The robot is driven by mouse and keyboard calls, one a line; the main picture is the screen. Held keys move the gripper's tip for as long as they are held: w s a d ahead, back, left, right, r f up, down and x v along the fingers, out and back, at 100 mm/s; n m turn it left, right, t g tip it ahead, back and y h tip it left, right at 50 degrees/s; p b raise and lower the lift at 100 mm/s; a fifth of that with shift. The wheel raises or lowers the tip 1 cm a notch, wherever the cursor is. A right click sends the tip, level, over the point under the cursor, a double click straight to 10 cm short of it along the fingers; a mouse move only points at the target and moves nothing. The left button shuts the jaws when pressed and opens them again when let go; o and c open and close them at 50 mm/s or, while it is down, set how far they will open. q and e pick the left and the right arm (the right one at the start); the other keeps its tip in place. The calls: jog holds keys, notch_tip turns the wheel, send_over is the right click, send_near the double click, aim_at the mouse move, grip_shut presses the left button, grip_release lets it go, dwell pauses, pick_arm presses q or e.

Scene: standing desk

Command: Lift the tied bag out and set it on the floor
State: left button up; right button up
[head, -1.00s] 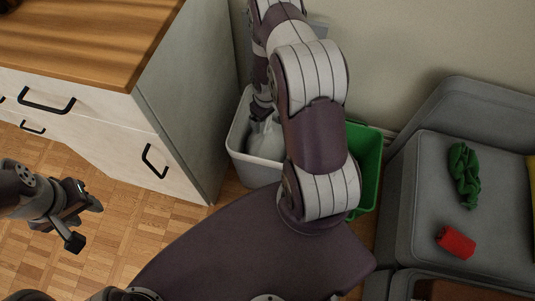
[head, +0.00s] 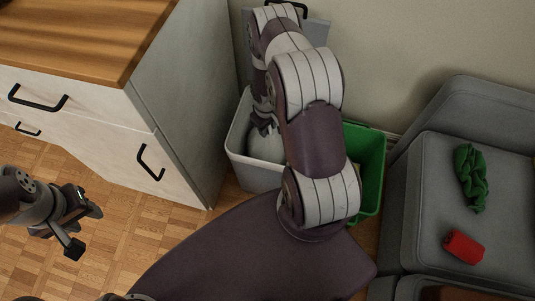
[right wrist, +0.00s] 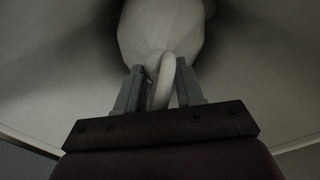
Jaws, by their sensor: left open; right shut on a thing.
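The tied bag (head: 265,146) is pale grey-white and sits inside the light grey bin (head: 236,158). My right arm hides part of both. My right gripper (head: 262,118) reaches down into the bin. In the right wrist view the gripper (right wrist: 160,88) is shut on the looped tie of the bag (right wrist: 160,30), with the bag's rounded body just beyond the fingertips. Bin walls surround it there. My left gripper (head: 84,224) is open and empty above the wood floor at the left.
A green bin (head: 371,170) stands right of the grey bin. A drawer cabinet (head: 150,110) is close on the left. A grey sofa (head: 430,190) on the right holds a green cloth (head: 471,178) and a red item (head: 463,247). Parquet floor (head: 130,225) is clear before the cabinet.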

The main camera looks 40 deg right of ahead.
notch_tip(320, 180, up, 40)
jog(key=p, duration=2.3)
jog(key=shift+p, duration=0.3)
